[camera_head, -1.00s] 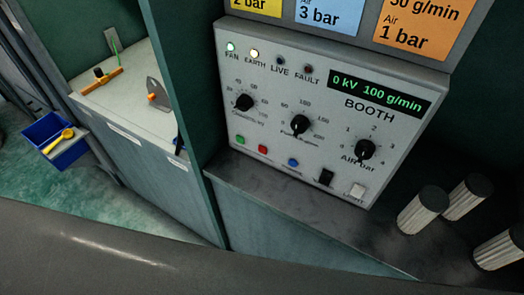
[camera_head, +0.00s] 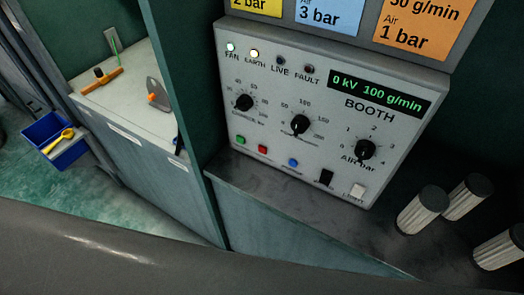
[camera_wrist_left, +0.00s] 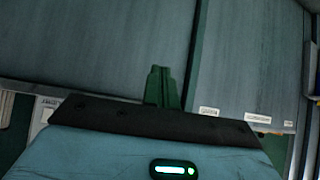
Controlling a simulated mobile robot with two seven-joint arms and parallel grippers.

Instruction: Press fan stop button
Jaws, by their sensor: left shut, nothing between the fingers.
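The booth control panel (camera_head: 290,105) faces me in the head view. Its lower left has a green button (camera_head: 240,140) and a red button (camera_head: 262,149) side by side, with a blue button (camera_head: 293,162) further right. Their small labels are too small to read. The lamp marked FAN (camera_head: 231,47) is lit white at the top left. My left gripper (camera_wrist_left: 160,70) shows only in the left wrist view, its green fingers together and empty in front of grey-blue panels. It is not in the head view, so its distance to the buttons cannot be told. My right gripper is out of view.
A dark ledge (camera_head: 290,205) runs below the panel, with several ribbed filter cylinders (camera_head: 422,210) at its right. A green partition (camera_head: 180,90) stands left of the panel. Beyond it are a bench with small tools and a blue bin (camera_head: 68,152).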

